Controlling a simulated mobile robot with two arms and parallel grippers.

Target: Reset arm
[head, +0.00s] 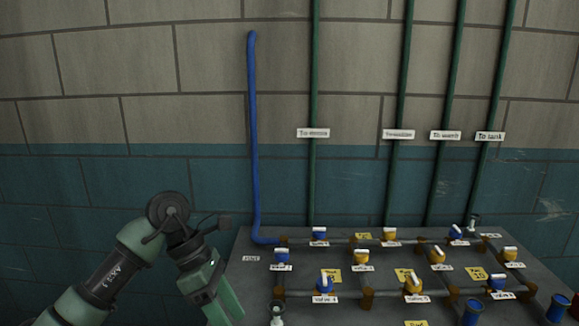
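My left arm comes in from the lower left, and its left gripper (218,292) hangs at the left edge of the grey bench, pointing down and to the right. It holds nothing that I can make out. My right arm and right gripper are out of view.
Blue cylinders (557,308) stand at lower right. A blue pipe (253,140) and several green pipes (313,80) climb the wall. Space left of the bench looks clear.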

